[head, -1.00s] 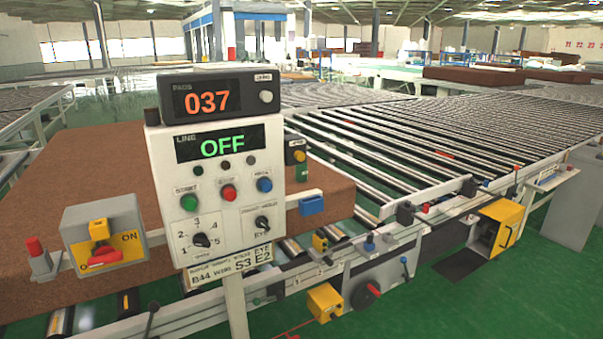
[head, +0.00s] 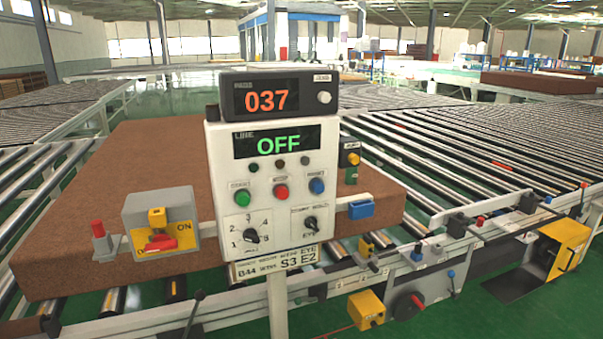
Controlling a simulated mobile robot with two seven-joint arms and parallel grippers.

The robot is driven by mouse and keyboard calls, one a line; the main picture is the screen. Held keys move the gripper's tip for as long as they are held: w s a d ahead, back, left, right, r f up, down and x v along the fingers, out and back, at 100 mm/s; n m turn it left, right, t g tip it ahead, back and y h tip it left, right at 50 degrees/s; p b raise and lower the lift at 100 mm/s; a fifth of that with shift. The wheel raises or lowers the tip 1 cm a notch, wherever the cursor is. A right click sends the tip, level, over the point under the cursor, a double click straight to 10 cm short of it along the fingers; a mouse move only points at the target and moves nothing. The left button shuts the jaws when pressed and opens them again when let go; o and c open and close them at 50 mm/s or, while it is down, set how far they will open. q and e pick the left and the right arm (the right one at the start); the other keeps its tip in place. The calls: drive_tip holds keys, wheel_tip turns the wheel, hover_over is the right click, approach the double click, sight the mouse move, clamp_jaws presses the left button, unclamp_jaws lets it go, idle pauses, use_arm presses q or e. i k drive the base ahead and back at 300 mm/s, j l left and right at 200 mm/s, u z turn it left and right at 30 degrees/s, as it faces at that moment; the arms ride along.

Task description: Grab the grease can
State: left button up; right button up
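I cannot make out a grease can in the head view. Neither of my grippers shows. A white control panel (head: 227,167) stands upright in the middle on a post, with a black counter box (head: 240,97) on top reading 037 and a green OFF display below. A grey switch box (head: 136,211) with a red and yellow handle and an ON label is mounted to the panel's left.
A brown mattress block (head: 170,160) lies on the rollers behind the panel. A roller conveyor (head: 440,150) extends right. A yellow box (head: 366,309) and a larger yellow housing (head: 567,243) sit along the front frame. Green floor (head: 480,318) shows at lower right.

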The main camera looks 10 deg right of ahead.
sight(352, 175)
drive_tip(key=i+l+u, duration=0.1)
drive_tip(key=l+u, duration=0.35)
drive_tip(key=i+l+u, duration=0.1)
drive_tip(key=l+u, duration=0.15)
drive_tip(key=u, duration=0.2)
drive_tip(key=l+u, duration=0.4)
drive_tip(key=l, duration=0.95)
drive_tip(key=k+l+u, duration=0.1)
drive_tip(key=l, duration=0.4)
